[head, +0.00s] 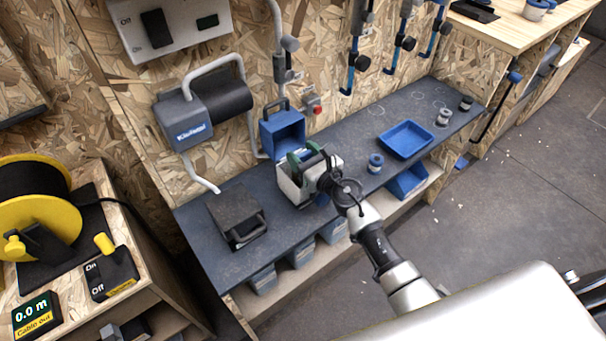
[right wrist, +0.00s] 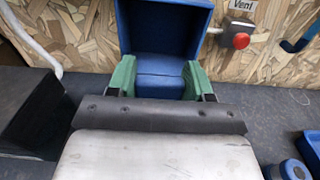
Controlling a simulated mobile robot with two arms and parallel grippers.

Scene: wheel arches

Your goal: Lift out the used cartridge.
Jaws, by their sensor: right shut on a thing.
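My right gripper (head: 305,157) reaches in from the lower right over the dark bench. In the right wrist view its green fingers (right wrist: 160,80) are shut on a blue block, which looks like the used cartridge (right wrist: 160,84). A blue open-fronted housing (head: 284,132) with a dark handle on top stands right behind it against the wall. Its hollow inside (right wrist: 162,28) shows above the block in the right wrist view. I cannot tell how far the block sits in the housing. My gripper's pale body hides part of the bench there. My left gripper is not in view.
A dark box with a handle (head: 237,216) stands to the left on the bench (head: 345,140). A blue tray (head: 405,139), a small blue-and-white spool (head: 375,162) and small cylinders lie to the right. A red button (right wrist: 241,40) is on the wall. Blue bins sit below.

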